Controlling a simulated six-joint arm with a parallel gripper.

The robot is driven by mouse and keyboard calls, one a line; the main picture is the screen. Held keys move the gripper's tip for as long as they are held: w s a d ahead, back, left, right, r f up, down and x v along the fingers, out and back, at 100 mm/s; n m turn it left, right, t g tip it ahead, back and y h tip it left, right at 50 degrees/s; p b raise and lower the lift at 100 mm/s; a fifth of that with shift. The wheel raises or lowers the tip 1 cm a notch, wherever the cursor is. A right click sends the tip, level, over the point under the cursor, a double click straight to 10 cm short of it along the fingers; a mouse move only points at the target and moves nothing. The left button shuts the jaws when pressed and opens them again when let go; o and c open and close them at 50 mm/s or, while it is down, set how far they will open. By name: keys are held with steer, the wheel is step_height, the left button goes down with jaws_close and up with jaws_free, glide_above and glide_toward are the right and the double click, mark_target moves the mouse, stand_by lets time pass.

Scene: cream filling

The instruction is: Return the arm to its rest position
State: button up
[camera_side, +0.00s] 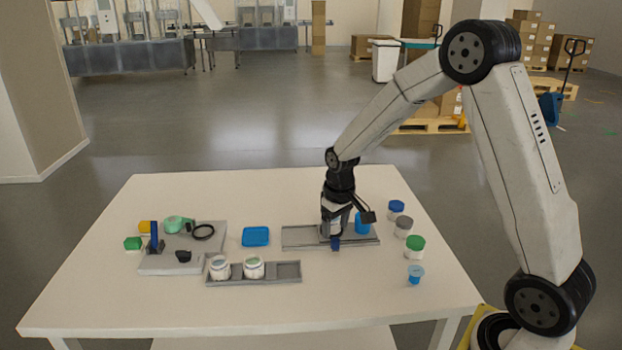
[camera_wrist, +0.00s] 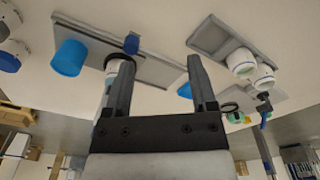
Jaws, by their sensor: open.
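My gripper (camera_side: 336,236) points down over the grey tray (camera_side: 297,239) at the table's back middle. In the wrist view its two fingers (camera_wrist: 159,62) are wide apart with nothing held between them. A white container with a dark rim (camera_wrist: 114,65) stands in the tray beside the left finger, partly hidden by it; whether they touch I cannot tell. A blue cup (camera_side: 362,224) stands at the tray's right end and also shows in the wrist view (camera_wrist: 69,57). A small blue piece (camera_side: 336,243) is at the tray's front edge.
A front tray (camera_side: 289,272) holds two white jars (camera_side: 254,267). A blue dish (camera_side: 255,236) lies left of the gripper. A grey board (camera_side: 157,263) with tools is at left. Lidded jars (camera_side: 403,227) and a small blue cup (camera_side: 415,274) stand at right. The front table is clear.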

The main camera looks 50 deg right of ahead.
steer(key=s+a+r+n+t, duration=0.1)
steer(key=s+a, duration=0.9)
steer(key=s, duration=0.3)
steer(key=shift+s+a+r+n+t, duration=0.25)
steer(key=shift+s+r+n+t, duration=0.05)
steer(key=shift+s+r+t, duration=0.1)
